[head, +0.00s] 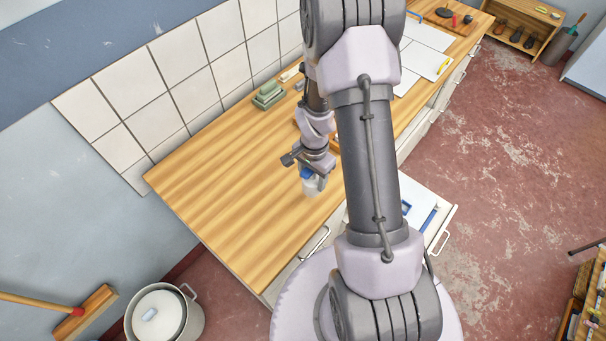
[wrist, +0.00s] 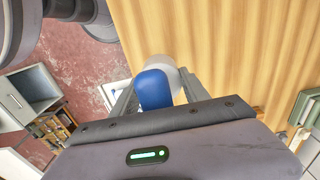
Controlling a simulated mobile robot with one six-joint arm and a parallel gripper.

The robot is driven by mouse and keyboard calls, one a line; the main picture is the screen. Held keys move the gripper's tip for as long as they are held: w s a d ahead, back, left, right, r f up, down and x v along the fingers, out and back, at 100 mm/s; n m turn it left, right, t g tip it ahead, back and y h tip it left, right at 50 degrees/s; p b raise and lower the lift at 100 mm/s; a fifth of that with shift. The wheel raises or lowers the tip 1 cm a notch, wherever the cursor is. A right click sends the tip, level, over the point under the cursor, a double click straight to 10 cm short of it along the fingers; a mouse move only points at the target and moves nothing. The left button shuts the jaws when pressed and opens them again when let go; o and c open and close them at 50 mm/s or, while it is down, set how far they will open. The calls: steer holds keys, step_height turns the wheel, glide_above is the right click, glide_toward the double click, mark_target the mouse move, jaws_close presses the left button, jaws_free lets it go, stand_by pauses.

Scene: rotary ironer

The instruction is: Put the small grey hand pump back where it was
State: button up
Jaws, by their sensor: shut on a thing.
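My gripper (head: 308,172) is over the wooden counter (head: 215,185), near its front edge. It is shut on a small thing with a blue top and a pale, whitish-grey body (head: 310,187). In the wrist view the blue part (wrist: 154,89) sits between the two fingers, with the pale round body behind it. I cannot tell whether this is the small grey hand pump, nor whether it touches the counter. No other thing that is clearly a hand pump shows. My arm hides part of the counter.
A drawer (head: 447,212) stands open below the counter front, with blue items inside. Green blocks (head: 268,95) lie at the tiled wall. Papers (head: 425,57) lie farther along the counter. A lidded pot (head: 190,318) stands on the floor. The counter's left part is clear.

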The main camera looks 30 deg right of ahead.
steer(key=w+f, duration=0.3)
steer(key=shift+w+f, duration=0.35)
steer(key=shift+f, duration=0.05)
steer(key=shift+a, duration=0.1)
steer(key=shift+s+f, duration=0.1)
steer(key=shift+f, duration=0.1)
steer(key=o, duration=1.6)
steer(key=shift+c, duration=0.2)
steer(key=shift+r, duration=0.1)
